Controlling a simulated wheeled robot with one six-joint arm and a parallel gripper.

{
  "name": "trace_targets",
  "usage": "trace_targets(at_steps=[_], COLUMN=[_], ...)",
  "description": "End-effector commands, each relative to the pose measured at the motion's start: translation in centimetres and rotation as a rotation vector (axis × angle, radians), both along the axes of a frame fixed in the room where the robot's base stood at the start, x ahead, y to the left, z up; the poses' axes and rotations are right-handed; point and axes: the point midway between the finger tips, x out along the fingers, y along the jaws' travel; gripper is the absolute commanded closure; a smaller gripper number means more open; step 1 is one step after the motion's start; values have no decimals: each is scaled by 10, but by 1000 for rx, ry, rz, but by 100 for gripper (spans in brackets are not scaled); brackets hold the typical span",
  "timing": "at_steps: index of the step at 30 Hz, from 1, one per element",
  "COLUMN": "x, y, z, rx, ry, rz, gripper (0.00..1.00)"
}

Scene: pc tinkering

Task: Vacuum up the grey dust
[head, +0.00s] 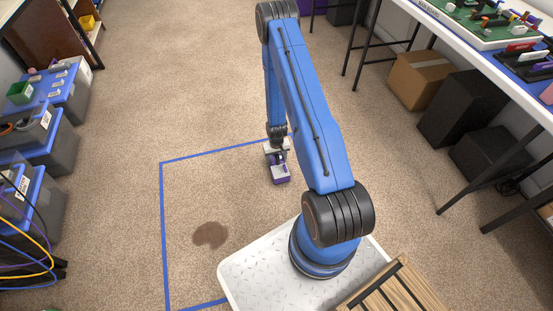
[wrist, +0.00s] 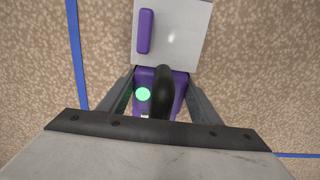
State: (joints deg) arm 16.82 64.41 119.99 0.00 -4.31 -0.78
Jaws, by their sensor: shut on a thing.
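A handheld vacuum (head: 280,174), purple and white, hangs at the end of my arm in the head view. My gripper (head: 277,149) is shut on it. In the wrist view my gripper (wrist: 160,88) has one finger on each side of the vacuum's purple body (wrist: 172,78), which has a black handle and a green round light. Its white part (wrist: 185,35) points away from the wrist. A brownish-grey dust patch (head: 210,235) lies on the carpet, to the lower left of the vacuum and apart from it. The dust does not show in the wrist view.
Blue tape (head: 163,220) marks an area on the carpet around the dust; the carpet between dust and vacuum is clear. Storage bins (head: 50,95) and cables (head: 25,230) line the left. A table (head: 480,55) with boxes beneath stands on the right.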

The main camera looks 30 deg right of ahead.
Motion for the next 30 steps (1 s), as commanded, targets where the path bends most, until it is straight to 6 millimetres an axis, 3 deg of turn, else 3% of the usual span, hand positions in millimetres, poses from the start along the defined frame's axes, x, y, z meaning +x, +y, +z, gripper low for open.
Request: trace_targets(at_steps=[30], x=[-85], y=[24], z=[-3], rx=[0], ry=[1], rz=[0], gripper=[89])
